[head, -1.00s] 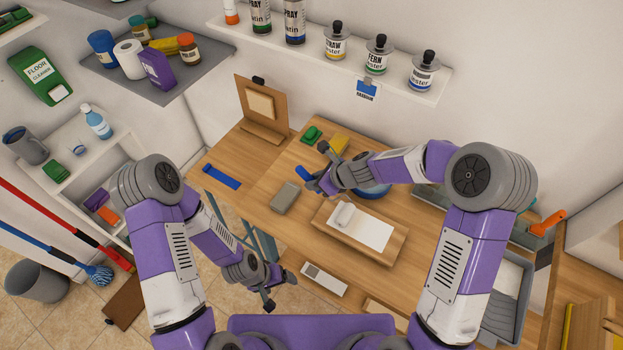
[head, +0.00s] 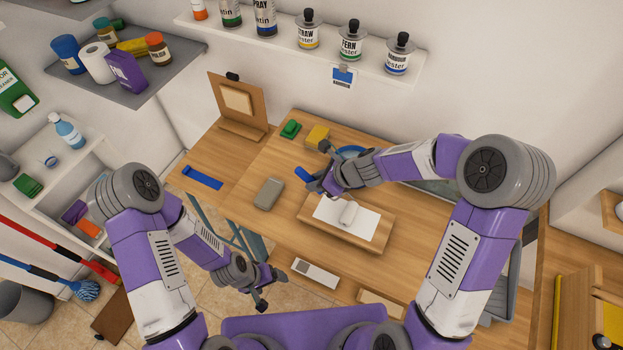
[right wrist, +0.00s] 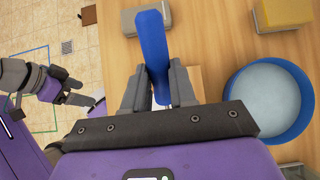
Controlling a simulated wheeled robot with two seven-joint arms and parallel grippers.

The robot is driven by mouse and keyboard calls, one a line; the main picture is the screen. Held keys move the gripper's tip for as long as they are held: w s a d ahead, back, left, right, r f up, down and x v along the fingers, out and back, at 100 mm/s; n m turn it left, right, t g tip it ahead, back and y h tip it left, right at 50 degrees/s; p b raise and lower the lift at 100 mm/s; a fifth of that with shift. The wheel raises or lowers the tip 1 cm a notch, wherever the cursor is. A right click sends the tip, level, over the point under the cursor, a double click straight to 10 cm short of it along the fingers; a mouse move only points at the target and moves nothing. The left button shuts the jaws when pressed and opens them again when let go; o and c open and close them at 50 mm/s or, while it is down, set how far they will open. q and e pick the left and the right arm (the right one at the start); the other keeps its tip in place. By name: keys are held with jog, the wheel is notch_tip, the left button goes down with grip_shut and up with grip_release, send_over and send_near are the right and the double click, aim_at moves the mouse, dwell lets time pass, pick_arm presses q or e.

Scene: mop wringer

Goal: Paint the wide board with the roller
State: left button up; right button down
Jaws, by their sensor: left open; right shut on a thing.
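The wide board (head: 364,226) lies on a wooden base (head: 384,232) on the bench, its visible top white. My right gripper (head: 326,182) is shut on the roller's blue handle (head: 303,174), above the board's back left side. In the right wrist view the blue handle (right wrist: 153,45) stands between the fingers (right wrist: 155,88); the roller head is hidden there. My left gripper (head: 272,291) is open and empty, low in front of the bench; it also shows in the wrist view (right wrist: 72,90).
A blue bowl (right wrist: 270,103) with pale contents stands behind my right gripper. A grey block (head: 268,193), a yellow block (head: 317,136) and a green item (head: 290,129) lie on the bench. A shelf of cans (head: 350,50) hangs above.

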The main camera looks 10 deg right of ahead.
jog(key=shift+s+d, duration=0.4)
jog(key=shift+d, duration=0.25)
jog(key=shift+s+d+b, duration=0.45)
jog(key=shift+s+d, duration=0.15)
jog(key=shift+d, duration=0.35)
jog(key=shift+s+d+b, duration=0.1)
jog(key=shift+s+d, duration=0.4)
jog(key=shift+d, duration=0.25)
jog(key=shift+s+d+b, duration=0.15)
jog(key=shift+s+d, duration=0.3)
jog(key=shift+d, duration=0.35)
jog(key=shift+s+d+b, duration=0.1)
jog(key=shift+s+d, duration=0.4)
jog(key=shift+d, duration=0.25)
notch_tip(320, 180, up, 6)
jog(key=p, duration=0.6)
